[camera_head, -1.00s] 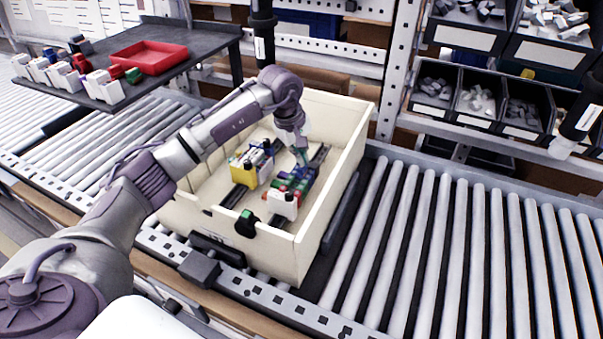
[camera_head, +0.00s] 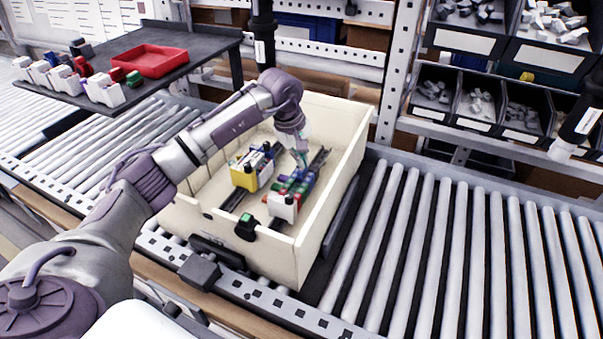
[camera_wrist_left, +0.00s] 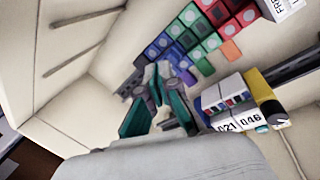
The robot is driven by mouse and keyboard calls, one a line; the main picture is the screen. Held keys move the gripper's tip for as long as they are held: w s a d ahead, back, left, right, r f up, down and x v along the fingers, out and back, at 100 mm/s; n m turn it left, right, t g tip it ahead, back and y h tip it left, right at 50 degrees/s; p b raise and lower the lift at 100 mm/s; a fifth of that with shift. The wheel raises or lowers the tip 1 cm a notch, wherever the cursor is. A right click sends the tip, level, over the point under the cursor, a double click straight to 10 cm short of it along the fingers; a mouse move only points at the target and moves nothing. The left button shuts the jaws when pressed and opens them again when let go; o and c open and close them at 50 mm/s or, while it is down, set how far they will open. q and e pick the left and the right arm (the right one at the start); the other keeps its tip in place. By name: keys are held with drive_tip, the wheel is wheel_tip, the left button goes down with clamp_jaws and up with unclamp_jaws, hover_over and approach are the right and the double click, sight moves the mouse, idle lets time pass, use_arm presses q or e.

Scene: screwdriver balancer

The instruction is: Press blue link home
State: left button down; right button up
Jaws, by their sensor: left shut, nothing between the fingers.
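A row of small coloured blocks (camera_head: 292,188) in blue, red and green with a white end block (camera_head: 283,207) lies in the cream bin (camera_head: 345,165). In the left wrist view the row shows blue blocks (camera_wrist_left: 177,29) among green, red and orange ones. I cannot tell which blue block is the link. My left gripper (camera_head: 303,163) is inside the bin at the far end of the row. Its teal fingers (camera_wrist_left: 152,68) are shut and empty, close to the row's end in the wrist view. Whether they touch a block is unclear. My right gripper is out of view.
A yellow and white block unit (camera_head: 250,175) stands beside the row, left of it. A green-topped black piece (camera_head: 246,225) sits at the bin's front wall. A red tray (camera_head: 150,58) is on the dark shelf. Rollers (camera_head: 450,240) at right are clear.

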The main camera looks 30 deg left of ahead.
use_arm(q)
drive_tip(key=shift+f+b, duration=0.45)
drive_tip(key=shift+f, duration=0.2)
idle(0.8)
drive_tip(key=shift+w+d+p+v, duration=0.15)
drive_tip(key=shift+p+v, duration=0.35)
drive_tip(key=shift+v, duration=0.35)
drive_tip(key=shift+w+p+v, duration=0.2)
drive_tip(key=shift+p+v, duration=0.35)
drive_tip(key=shift+v, duration=0.25)
drive_tip(key=shift+w+d+p+v, duration=0.15)
drive_tip(key=shift+p+v, duration=0.35)
drive_tip(key=shift+v, duration=0.35)
drive_tip(key=shift+r, duration=0.1)
